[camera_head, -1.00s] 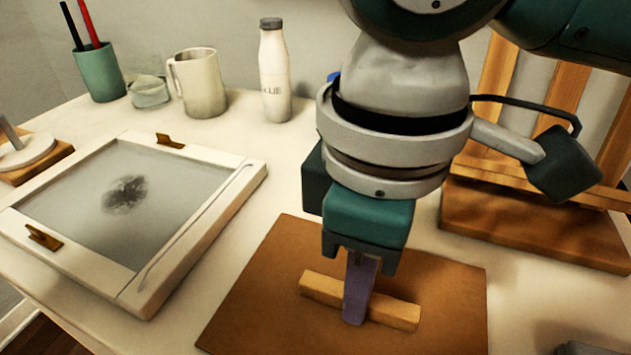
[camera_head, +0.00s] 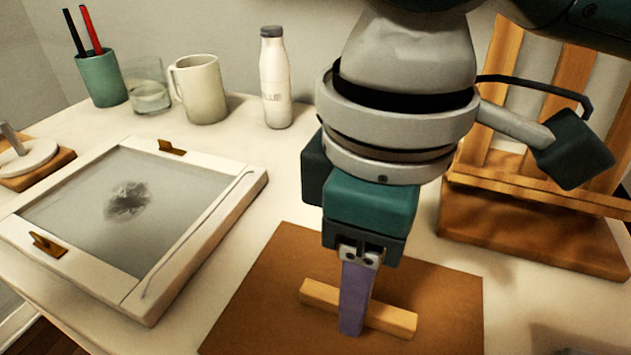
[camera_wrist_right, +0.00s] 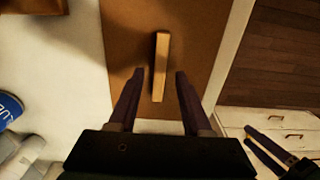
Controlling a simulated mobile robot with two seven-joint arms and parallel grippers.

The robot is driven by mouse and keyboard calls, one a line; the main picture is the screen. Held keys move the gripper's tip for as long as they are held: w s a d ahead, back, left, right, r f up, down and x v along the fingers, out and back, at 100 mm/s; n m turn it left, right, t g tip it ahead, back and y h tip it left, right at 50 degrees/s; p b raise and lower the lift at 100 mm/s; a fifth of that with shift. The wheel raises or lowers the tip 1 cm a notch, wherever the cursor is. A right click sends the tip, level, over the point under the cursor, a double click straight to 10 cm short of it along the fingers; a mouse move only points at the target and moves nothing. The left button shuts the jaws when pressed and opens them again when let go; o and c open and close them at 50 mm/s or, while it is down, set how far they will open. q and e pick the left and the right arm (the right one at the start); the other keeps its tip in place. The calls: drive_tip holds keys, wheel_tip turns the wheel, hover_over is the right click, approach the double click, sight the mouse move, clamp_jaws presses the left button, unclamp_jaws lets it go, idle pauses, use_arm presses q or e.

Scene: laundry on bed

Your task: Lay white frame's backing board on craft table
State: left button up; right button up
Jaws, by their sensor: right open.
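The white frame (camera_head: 213,243) lies on the left of the table. Its opening shows a grey sheet (camera_head: 85,225) with a dark smudge, and two brown clips sit on its rim. A flat brown board (camera_head: 263,300), which looks like the backing board, lies on the table to the right. A light wooden bar (camera_head: 393,319) rests on it and also shows in the wrist view (camera_wrist_right: 161,65). My right gripper (camera_head: 352,330) is open, its fingers on either side of the bar; contact cannot be told.
A green pen cup (camera_head: 101,79), a glass (camera_head: 150,92), a mug (camera_head: 200,88) and a white bottle (camera_head: 275,80) stand at the back. A wooden easel (camera_head: 540,225) stands at right. The craft table (camera_head: 240,130) is bare between frame and bottle.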

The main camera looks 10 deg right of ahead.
wheel_tip(320, 180, up, 10)
drive_tip(key=p, duration=0.3)
drive_tip(key=shift+r, duration=0.25)
